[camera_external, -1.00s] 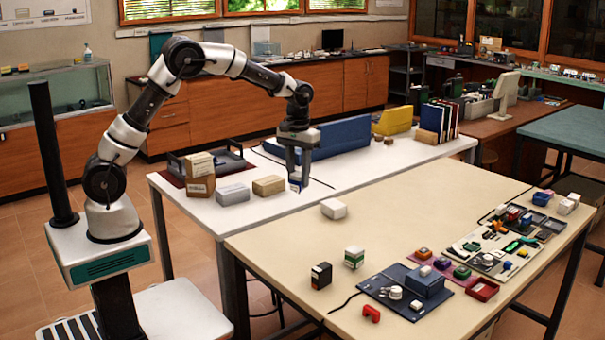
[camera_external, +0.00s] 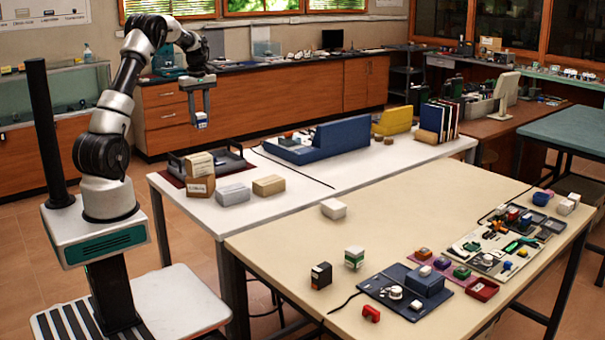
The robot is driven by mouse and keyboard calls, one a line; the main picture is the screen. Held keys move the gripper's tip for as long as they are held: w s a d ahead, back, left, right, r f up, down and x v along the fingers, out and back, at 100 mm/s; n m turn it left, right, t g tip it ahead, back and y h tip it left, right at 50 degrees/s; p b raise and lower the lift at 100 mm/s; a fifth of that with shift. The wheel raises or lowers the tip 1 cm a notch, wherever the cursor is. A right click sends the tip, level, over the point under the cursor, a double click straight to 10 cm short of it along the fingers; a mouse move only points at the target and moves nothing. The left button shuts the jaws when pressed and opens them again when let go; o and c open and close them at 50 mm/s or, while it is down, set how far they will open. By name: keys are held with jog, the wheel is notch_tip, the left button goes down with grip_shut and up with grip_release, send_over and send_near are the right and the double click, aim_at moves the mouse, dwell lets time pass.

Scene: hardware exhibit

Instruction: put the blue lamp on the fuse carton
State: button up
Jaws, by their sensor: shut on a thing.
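My gripper (camera_external: 200,112) is shut on a small blue-and-white block (camera_external: 201,121), held in the air above and behind the left end of the white table. I cannot tell from its shape whether it is the blue lamp. No carton is clearly marked as the fuse carton. A white-and-green carton (camera_external: 354,257) and a black-and-red carton (camera_external: 321,275) stand on the cream table. Two brown cartons (camera_external: 200,165) are stacked on the white table. A blue round piece (camera_external: 541,198) sits at the cream table's far right.
A grey box (camera_external: 233,194) and a tan box (camera_external: 269,185) stand by the stacked cartons, near a dark tray (camera_external: 222,163). A long blue bin (camera_external: 340,136) stands behind. The middle of the cream table (camera_external: 420,205) is mostly clear.

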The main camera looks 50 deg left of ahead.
jog(key=shift+s+a+f+n, duration=0.35)
jog(key=shift+s+a, duration=0.2)
jog(key=shift+a, duration=0.15)
notch_tip(320, 180, down, 3)
jog(key=shift+r, duration=0.1)
send_over(199, 156)
jog(key=shift+s+f, duration=0.1)
jog(key=shift+f, duration=2.95)
jog(key=shift+f+b, duration=0.1)
jog(key=shift+b, duration=0.2)
jog(key=o, duration=1.1)
jog(key=shift+c, duration=0.2)
